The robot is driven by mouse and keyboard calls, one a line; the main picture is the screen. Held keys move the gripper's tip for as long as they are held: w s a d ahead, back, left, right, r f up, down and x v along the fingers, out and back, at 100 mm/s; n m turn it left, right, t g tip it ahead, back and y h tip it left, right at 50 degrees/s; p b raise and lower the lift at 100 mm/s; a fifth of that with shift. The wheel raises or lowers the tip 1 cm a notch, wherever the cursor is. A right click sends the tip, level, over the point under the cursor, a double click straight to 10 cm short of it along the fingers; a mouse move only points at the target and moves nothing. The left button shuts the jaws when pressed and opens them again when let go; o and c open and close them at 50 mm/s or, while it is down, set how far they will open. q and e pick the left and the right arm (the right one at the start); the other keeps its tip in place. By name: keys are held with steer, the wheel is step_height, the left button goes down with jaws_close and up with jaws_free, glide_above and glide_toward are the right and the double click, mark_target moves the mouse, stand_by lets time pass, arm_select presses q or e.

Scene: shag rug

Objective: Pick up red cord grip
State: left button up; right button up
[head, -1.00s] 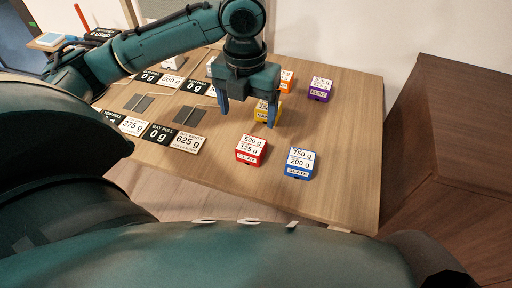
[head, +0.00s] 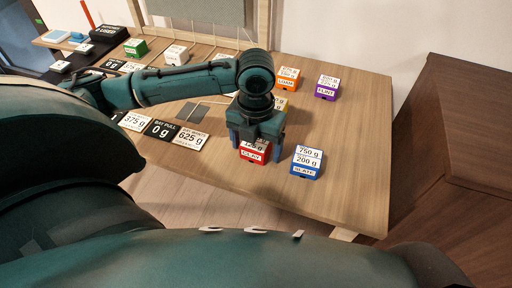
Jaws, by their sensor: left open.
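The red cord grip (head: 254,156) is a small red block with white labels, one reading CLAY, on the wooden table near its front edge. My left gripper (head: 256,147) is right over it, open, with one blue finger at the block's left and the other at its right. The gripper hides the block's top and back. Whether the fingers touch it I cannot tell. My right gripper is not in view.
A blue block (head: 307,161) stands close to the right of the red one. Orange (head: 287,78) and purple (head: 327,87) blocks stand farther back. Weight cards (head: 188,139) lie left. The table's right side is clear.

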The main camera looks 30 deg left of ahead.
arm_select(q)
steer(key=shift+c, duration=0.3)
steer(key=shift+r, duration=0.1)
steer(key=c, duration=1.1)
